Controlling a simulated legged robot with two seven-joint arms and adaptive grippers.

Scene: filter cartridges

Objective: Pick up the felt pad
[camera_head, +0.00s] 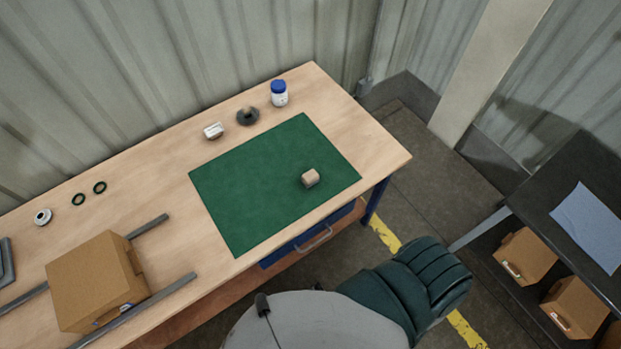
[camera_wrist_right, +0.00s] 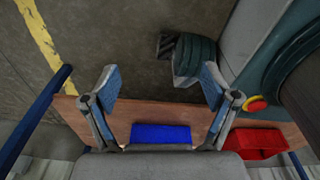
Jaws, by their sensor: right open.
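A small tan block with a paler end face (camera_head: 310,178) lies on the green mat (camera_head: 240,205), near its right edge. It may be the felt pad, but I cannot tell for certain. In the right wrist view, my right gripper (camera_wrist_right: 160,82) is open, with its two fingers wide apart and nothing between them. It points at the floor and a wooden shelf, and the tan block is not in that view. My right gripper does not show in the head view. My left gripper is in neither view.
On the wooden table (camera_head: 375,150) stand a blue-capped white jar (camera_head: 279,94), a dark ring (camera_head: 240,117), a white item (camera_head: 213,131), small rings (camera_head: 99,187) and a cardboard box (camera_head: 95,280) between grey rails. A dark table at right bears a blue cloth (camera_head: 590,228).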

